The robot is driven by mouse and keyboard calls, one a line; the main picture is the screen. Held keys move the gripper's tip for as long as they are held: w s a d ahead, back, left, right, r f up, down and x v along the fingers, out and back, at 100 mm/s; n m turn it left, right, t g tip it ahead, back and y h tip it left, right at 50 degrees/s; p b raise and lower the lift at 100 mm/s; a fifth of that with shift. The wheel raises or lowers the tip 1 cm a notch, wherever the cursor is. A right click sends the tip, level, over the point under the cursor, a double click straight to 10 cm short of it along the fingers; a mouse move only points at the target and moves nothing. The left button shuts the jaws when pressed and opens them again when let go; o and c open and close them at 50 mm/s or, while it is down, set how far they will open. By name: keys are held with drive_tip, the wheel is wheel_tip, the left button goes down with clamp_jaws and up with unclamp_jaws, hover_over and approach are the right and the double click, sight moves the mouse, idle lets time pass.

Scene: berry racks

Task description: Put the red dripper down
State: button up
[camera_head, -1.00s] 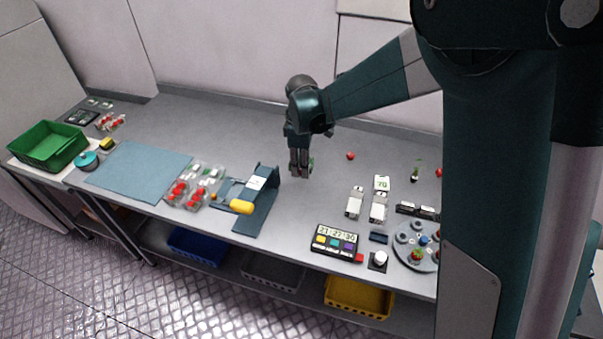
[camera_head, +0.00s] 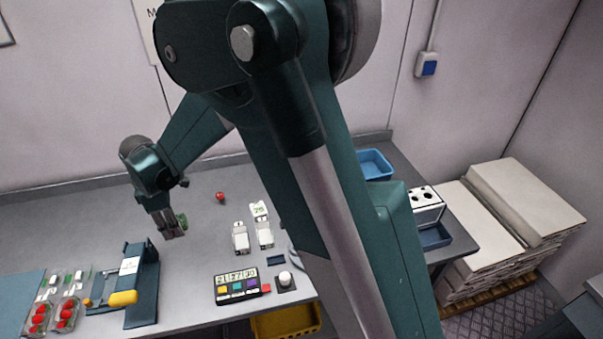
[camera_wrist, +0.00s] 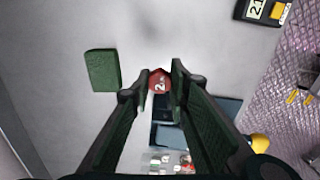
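In the head view my gripper (camera_head: 173,233) points down over the grey bench, just right of the dark blue press with a yellow handle (camera_head: 141,290). The dripper is not distinguishable in the head view. Its height above the bench cannot be told.
A green block (camera_wrist: 102,70) lies beside the gripper. A small red berry (camera_head: 220,197) lies behind. Berry punnets (camera_head: 66,312) are at left. Bare bench lies behind the press.

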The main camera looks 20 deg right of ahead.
drive_tip(key=w+d+m, duration=0.2)
drive_tip(key=w+d, duration=0.4)
drive_tip(key=d, duration=0.5)
drive_tip(key=w+d+m, duration=0.1)
drive_tip(key=w+d, duration=0.6)
drive_tip(key=d, duration=0.4)
drive_tip(key=w+d+m, duration=0.2)
drive_tip(key=w+d, duration=0.4)
drive_tip(key=d, duration=0.5)
drive_tip(key=w+d+m, duration=0.1)
drive_tip(key=d+m, duration=0.1)
drive_tip(key=d, duration=1.6)
drive_tip(key=w+d+m+p, duration=0.1)
drive_tip(key=w+d+m, duration=0.1)
drive_tip(key=d, duration=1.7)
drive_tip(key=shift+d+r+m, duration=0.3)
drive_tip(key=shift+r+m, duration=0.05)
drive_tip(key=shift+m, duration=0.25)
drive_tip(key=shift+w, duration=0.1)
drive_tip(key=shift+f, duration=3.15)
